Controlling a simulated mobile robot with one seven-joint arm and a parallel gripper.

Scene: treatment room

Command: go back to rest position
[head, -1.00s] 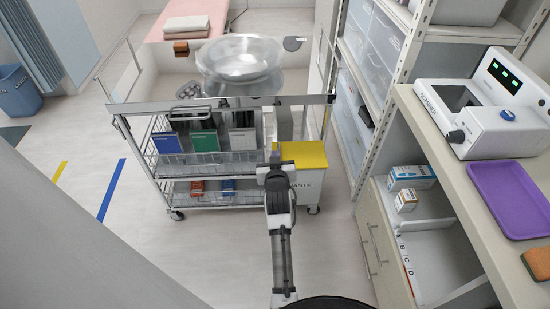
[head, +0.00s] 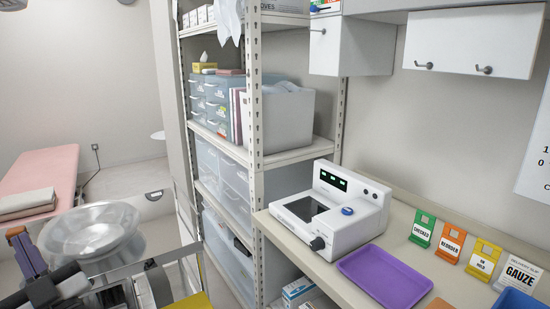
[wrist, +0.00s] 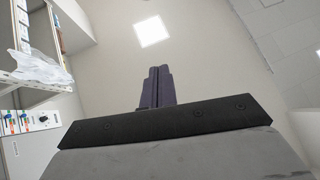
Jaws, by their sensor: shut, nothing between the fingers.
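My gripper (wrist: 157,74) points up in the wrist view, with its two dark purple-grey fingers closed together and nothing between them. Behind the fingers there is only bare wall and ceiling. In the head view my gripper (head: 17,234) shows at the lower left edge, raised beside the round metal basin (head: 98,226). Most of my arm is out of the head view.
A steel shelving rack (head: 256,130) stands right of the basin. The counter (head: 322,262) holds a white device (head: 345,222) and a purple tray (head: 385,277). A pink bed (head: 62,168) is at left. Wall cabinets (head: 470,45) hang above the counter.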

